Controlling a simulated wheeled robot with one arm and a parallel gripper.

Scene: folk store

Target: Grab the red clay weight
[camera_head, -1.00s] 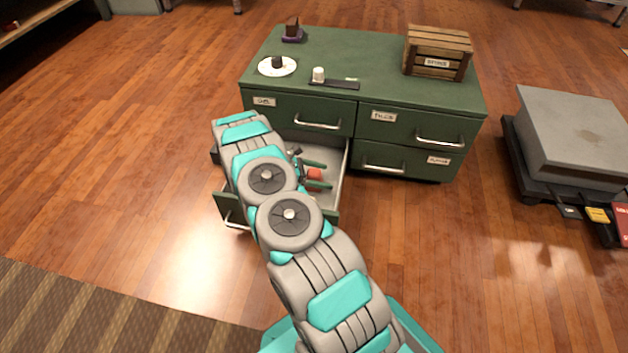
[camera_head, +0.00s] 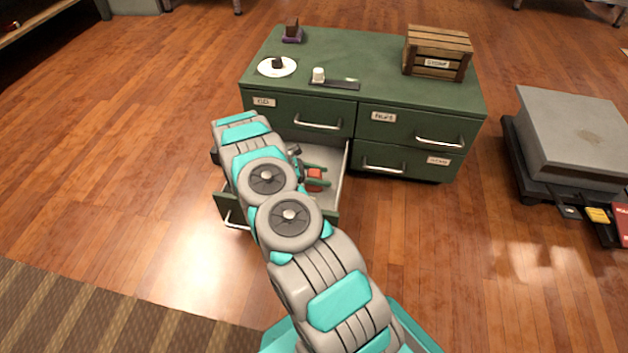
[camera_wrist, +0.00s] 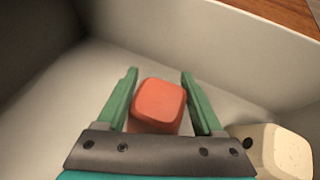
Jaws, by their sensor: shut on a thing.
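The red clay weight (camera_wrist: 158,104) is a rounded reddish-orange block inside the open lower left drawer (camera_wrist: 60,115). It also shows in the head view (camera_head: 315,174), between my green fingers. My gripper (camera_wrist: 160,82) is shut on the weight, with one finger on each side of it. The weight's near lower part is hidden by the gripper's dark palm. In the head view my arm covers part of the drawer (camera_head: 345,160).
The drawer's walls stand close around. The green cabinet top (camera_head: 380,60) holds a wooden crate (camera_head: 437,52), a white plate (camera_head: 290,68) and a small white piece (camera_head: 318,74).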

